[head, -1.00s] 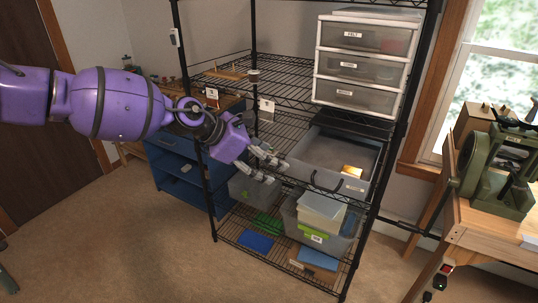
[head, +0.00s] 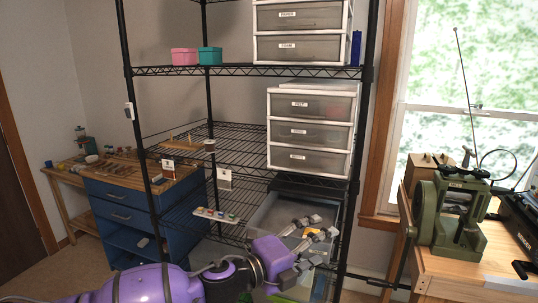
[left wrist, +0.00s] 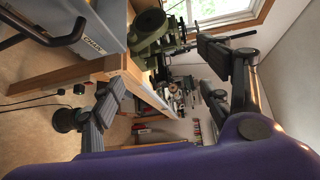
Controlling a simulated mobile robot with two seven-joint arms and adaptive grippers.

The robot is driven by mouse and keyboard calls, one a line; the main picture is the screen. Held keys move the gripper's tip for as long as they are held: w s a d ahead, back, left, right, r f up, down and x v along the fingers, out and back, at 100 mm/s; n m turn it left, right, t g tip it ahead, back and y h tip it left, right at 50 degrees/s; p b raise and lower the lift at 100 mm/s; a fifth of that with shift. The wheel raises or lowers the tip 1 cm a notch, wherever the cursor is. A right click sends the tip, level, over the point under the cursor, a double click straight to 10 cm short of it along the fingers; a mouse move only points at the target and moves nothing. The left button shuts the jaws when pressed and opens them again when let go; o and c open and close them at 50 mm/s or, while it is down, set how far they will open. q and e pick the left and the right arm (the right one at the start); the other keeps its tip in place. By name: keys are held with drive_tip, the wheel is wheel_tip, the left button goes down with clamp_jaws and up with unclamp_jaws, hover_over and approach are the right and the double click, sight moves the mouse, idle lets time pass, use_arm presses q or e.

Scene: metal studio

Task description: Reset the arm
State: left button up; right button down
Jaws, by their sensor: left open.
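My left arm is purple and comes in from the lower left of the head view. My left gripper (head: 318,240) has grey jointed fingers, spread apart with nothing between them. In the picture it overlaps the grey open bin (head: 268,222) on the wire shelving; whether it touches the bin I cannot tell. In the left wrist view the fingers of the left gripper (left wrist: 160,75) are wide apart. A grey bin (left wrist: 95,35) shows beyond them at the upper left. My right gripper is in neither view.
Black wire shelving (head: 250,70) holds white drawer units (head: 312,90), a pink box (head: 184,57) and a teal box (head: 210,56). A blue cabinet (head: 125,215) stands left. A wooden bench (head: 470,265) with a green machine (head: 455,220) stands right; the bench (left wrist: 120,65) also shows in the wrist view.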

use_arm(q)
drive_tip(key=s+a+f+n+t+y, duration=0.2)
drive_tip(key=s+a+f+n+y, duration=0.35)
drive_tip(key=a+f+n, duration=0.6)
drive_tip(key=s+a+f+n+t+y, duration=0.1)
drive_tip(key=s+a+f+n+y, duration=0.55)
drive_tip(key=f+n, duration=0.75)
drive_tip(key=s+a+f+n+g, duration=0.1)
drive_tip(key=s+a+f, duration=0.3)
drive_tip(key=s, duration=0.4)
drive_tip(key=s+a+f+n+g+y, duration=0.1)
drive_tip(key=s+a+f, duration=0.3)
drive_tip(key=s+f, duration=0.2)
drive_tip(key=s+a+f+n+g+y, duration=0.1)
drive_tip(key=s+a+f, duration=0.3)
drive_tip(key=s, duration=0.6)
drive_tip(key=shift+a+f+n+g, duration=0.25)
drive_tip(key=shift+f+n+g, duration=0.15)
drive_tip(key=shift+n, duration=0.15)
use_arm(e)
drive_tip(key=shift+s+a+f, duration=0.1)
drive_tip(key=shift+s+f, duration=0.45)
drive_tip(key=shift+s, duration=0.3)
use_arm(q)
drive_tip(key=shift+s, duration=0.1)
